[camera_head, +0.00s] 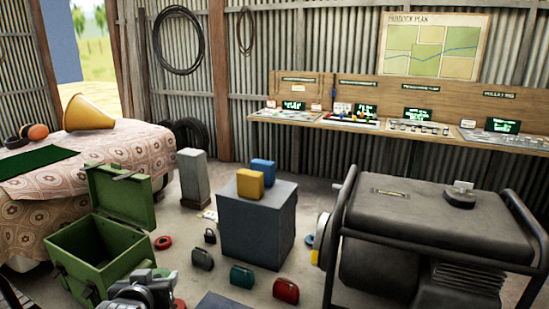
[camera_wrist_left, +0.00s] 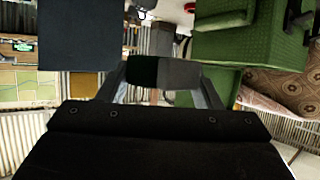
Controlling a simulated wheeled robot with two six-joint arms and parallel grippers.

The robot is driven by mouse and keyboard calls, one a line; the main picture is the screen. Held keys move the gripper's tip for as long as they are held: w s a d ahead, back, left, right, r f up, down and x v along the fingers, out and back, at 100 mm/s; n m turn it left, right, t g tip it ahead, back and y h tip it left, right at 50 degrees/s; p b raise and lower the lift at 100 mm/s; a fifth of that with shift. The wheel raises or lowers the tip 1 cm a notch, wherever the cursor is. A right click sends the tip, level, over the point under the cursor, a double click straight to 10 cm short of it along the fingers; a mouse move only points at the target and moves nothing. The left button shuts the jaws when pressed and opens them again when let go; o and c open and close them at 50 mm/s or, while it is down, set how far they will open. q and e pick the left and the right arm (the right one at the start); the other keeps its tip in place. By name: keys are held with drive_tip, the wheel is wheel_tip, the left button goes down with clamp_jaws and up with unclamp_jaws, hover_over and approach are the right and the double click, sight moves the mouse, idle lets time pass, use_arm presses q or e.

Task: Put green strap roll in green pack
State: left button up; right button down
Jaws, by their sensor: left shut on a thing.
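A small green pack (camera_head: 242,276) stands on the floor, between a grey pack and a red pack. My left gripper (camera_head: 143,288) is at the bottom of the head view, in front of the open green crate and to the left of the green pack. In the left wrist view its fingers (camera_wrist_left: 162,74) are shut on a small dark thing (camera_wrist_left: 160,72), dark green on one side and grey on the other. I cannot tell for sure that this is the green strap roll. I see no other green roll. My right gripper is not in view.
The open green crate (camera_head: 72,252) stands at the left. A grey pack (camera_head: 202,258), a red pack (camera_head: 286,290) and a red ring (camera_head: 163,242) are on the floor. A grey block (camera_head: 256,232) and a generator (camera_head: 425,220) stand to the right.

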use_arm(q)
drive_tip(key=s+d+r+m+h, duration=0.1)
drive_tip(key=s+d+r, duration=0.15)
drive_tip(key=r, duration=0.25)
drive_tip(key=s+d+r+m+h, duration=0.1)
drive_tip(key=d+r, duration=0.3)
drive_tip(key=r, duration=0.2)
drive_tip(key=w+a+f, duration=0.1)
drive_tip(key=a+f, duration=0.1)
drive_tip(key=f, duration=0.1)
drive_tip(key=w+a+f+n+y, duration=0.1)
drive_tip(key=a+f, duration=0.1)
drive_tip(key=f, duration=0.2)
drive_tip(key=w+a+f+y, duration=0.1)
drive_tip(key=a+f, duration=0.1)
drive_tip(key=f, duration=0.1)
drive_tip(key=shift+w+a+f+n, duration=0.1)
drive_tip(key=shift+f+n, duration=0.2)
drive_tip(key=shift+n, duration=0.1)
drive_tip(key=s+a+f, duration=0.1)
drive_tip(key=a+f, duration=0.5)
drive_tip(key=f, duration=0.5)
drive_tip(key=shift+a+n+y, duration=0.2)
drive_tip(key=shift+n+y, duration=0.1)
drive_tip(key=shift+n, duration=0.1)
drive_tip(key=shift+s+f+p, duration=0.1)
drive_tip(key=shift+f+p, duration=0.25)
drive_tip(key=shift+f, duration=4.4)
